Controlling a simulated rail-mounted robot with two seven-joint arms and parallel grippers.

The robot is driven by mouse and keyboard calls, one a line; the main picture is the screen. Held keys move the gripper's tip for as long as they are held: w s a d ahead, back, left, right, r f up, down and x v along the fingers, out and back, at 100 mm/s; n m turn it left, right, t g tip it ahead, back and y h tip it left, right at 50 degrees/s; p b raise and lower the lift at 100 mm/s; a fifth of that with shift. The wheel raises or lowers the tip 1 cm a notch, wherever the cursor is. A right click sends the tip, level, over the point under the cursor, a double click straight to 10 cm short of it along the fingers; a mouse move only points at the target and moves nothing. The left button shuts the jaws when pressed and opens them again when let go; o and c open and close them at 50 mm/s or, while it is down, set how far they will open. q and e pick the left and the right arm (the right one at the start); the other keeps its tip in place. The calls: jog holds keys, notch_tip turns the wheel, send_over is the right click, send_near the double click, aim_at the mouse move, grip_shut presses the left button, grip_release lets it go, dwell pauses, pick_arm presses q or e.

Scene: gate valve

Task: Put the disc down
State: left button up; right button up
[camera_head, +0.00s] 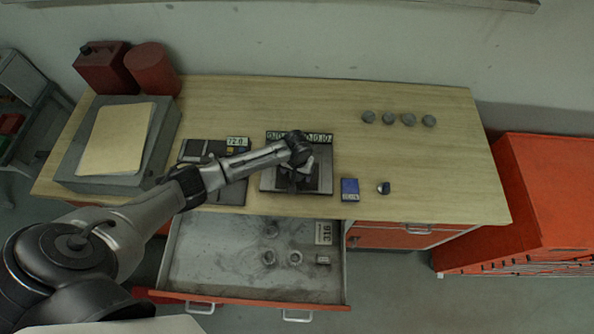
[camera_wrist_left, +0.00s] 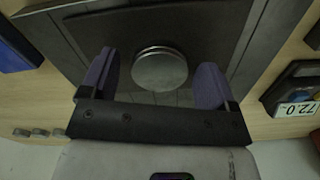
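A round grey disc (camera_wrist_left: 159,69) shows in the left wrist view, over the dark square plate (camera_wrist_left: 205,25). It appears to rest on the plate, though I cannot see its underside. My left gripper (camera_wrist_left: 155,85) is open, with a finger on each side of the disc and a visible gap to both. In the head view my left gripper (camera_head: 293,181) is low over the plate (camera_head: 322,181), and I cannot make out the disc beneath it. My right gripper is not in view.
Several small grey discs (camera_head: 408,119) stand in a row at the back right. A blue box (camera_head: 349,189) and a small dark object (camera_head: 384,188) lie right of the plate. A display reading 72.0 (camera_head: 237,142) is at its left. An open drawer (camera_head: 220,270) holds parts in front.

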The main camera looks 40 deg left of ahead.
pick_arm(q)
jog(key=shift+r, duration=0.1)
notch_tip(320, 180, up, 12)
jog(key=s+d+f+m+t+h, duration=0.1)
jog(key=s+d+f+m, duration=0.1)
jog(key=s+d, duration=0.4)
jog(key=s+d+f+m+t, duration=0.1)
jog(key=s+d+f+m, duration=0.25)
jog(key=s, duration=0.45)
jog(key=s+r+t, duration=0.1)
jog(key=s+r, duration=0.4)
jog(key=s, duration=0.9)
jog(key=shift+a+m+t+y, duration=0.15)
jog(key=shift+m+t+y, duration=0.15)
jog(key=shift+m+y, duration=0.15)
